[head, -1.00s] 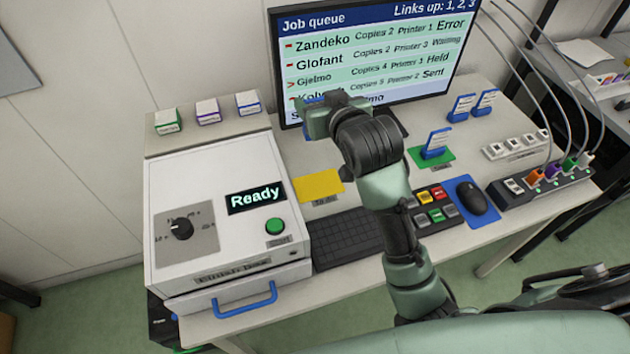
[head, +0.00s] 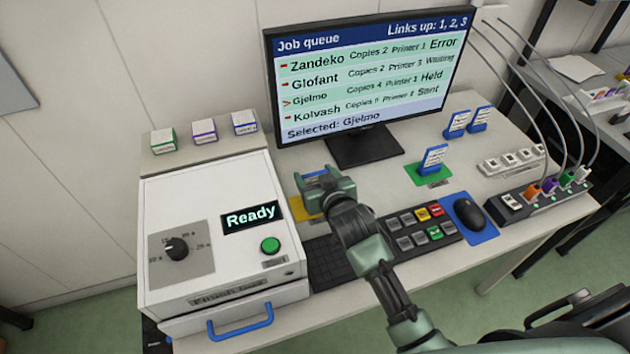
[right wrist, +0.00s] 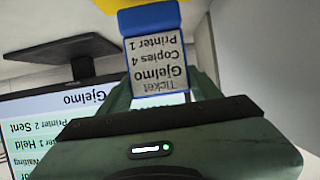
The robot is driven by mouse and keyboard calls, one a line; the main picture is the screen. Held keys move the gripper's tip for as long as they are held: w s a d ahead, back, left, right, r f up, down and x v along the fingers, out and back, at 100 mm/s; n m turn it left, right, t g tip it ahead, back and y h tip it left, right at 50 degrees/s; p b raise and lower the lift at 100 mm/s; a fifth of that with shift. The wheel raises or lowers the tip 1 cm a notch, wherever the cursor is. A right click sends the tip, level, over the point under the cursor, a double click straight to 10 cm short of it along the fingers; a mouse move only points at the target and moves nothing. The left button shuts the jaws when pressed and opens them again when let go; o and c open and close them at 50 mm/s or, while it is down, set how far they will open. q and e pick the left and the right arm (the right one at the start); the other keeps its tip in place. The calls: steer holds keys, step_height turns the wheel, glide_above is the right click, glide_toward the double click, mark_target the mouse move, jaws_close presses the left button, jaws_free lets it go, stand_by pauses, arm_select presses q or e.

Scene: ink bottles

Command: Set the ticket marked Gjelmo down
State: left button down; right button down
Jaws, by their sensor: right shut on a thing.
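The ticket marked Gjelmo (right wrist: 157,62) is a white card with a blue foot, reading Copies 4, Printer 1. My right gripper (head: 320,183) is shut on it, and the card shows upside down between the fingers in the right wrist view. In the head view the gripper hides most of the ticket. The gripper is low over the yellow mat (head: 299,208), in front of the monitor's foot. The blue foot borders on yellow in the right wrist view; I cannot tell whether it touches the mat. My left gripper is not in view.
A ticket (head: 434,157) stands on a green mat (head: 418,174), with two more tickets (head: 457,124) behind it. Desk is clear between the two mats.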

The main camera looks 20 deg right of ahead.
steer(key=shift+f, duration=1.05)
steer(key=shift+f, duration=0.1)
steer(key=shift+f, duration=0.15)
steer(key=shift+c, duration=1.6)
jaws_free()
steer(key=shift+s+r, duration=0.15)
steer(key=shift+r, duration=0.15)
steer(key=v, duration=1.1)
steer(key=shift+s+r, duration=0.2)
steer(key=shift+s, duration=0.15)
